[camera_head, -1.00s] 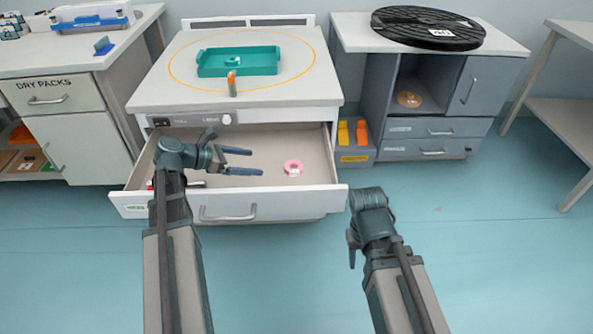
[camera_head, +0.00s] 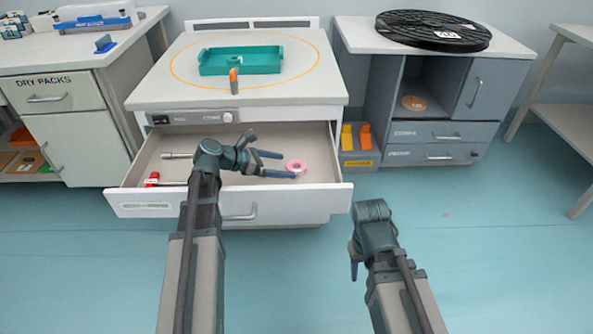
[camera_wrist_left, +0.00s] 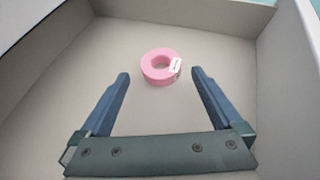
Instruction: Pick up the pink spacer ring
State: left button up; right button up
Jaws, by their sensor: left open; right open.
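The pink spacer ring (camera_head: 296,167) lies flat on the floor of the open drawer (camera_head: 245,200), toward its right side. It carries a small white label, seen in the left wrist view on the ring (camera_wrist_left: 161,67). My left gripper (camera_head: 281,164) is inside the drawer area, open and empty, with its fingers pointing right toward the ring. In the left wrist view the ring is just beyond the fingertips (camera_wrist_left: 160,76), centred between them and apart from both. My right gripper (camera_head: 353,262) hangs low in front of the cabinets, right of the drawer; its fingers are mostly hidden.
A red-handled tool (camera_head: 152,179) and a metal tool (camera_head: 178,156) lie in the drawer's left part. The drawer walls surround the ring. A teal tray (camera_head: 240,69) sits on the worktop above. Yellow and orange holders (camera_head: 356,137) stand right of the drawer.

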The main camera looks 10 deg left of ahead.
aim_at(289, 167)
pick_arm(q)
jog(key=b+x, duration=0.1)
jog(key=x, duration=0.2)
jog(key=shift+d+f, duration=0.1)
jog(key=c, duration=1.3)
notch_tip(289, 167, up, 10)
jog(key=p, duration=1)
